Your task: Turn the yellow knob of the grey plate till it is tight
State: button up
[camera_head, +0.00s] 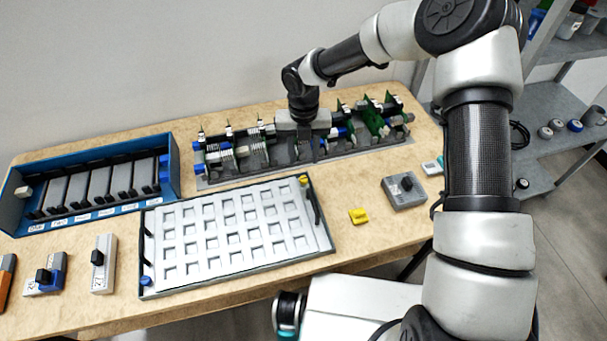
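A long grey plate (213,183) lies at the back of the table and carries a row of modules and green boards. My gripper (308,150) points down among the modules at the middle of this plate. Its fingers are dark and small against the parts, so I cannot tell whether they are open or touching anything. I can make out no yellow knob at the gripper. A small yellow knob (304,180) shows at the back right corner of the dark-framed tray in front. A separate yellow piece (358,216) lies loose on the table.
The tray (240,278) with a white pocketed insert fills the front middle, with a blue knob (145,281) at its front left corner. A blue rack (174,178) stands at left. A grey block (404,191) stands at right. Small modules (103,262) stand at front left.

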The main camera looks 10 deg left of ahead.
aim_at(303, 179)
notch_tip(303, 179, down, 9)
jog(key=shift+f, duration=0.2)
grip_shut()
dwell(0.4)
jog(key=shift+m, duration=0.4)
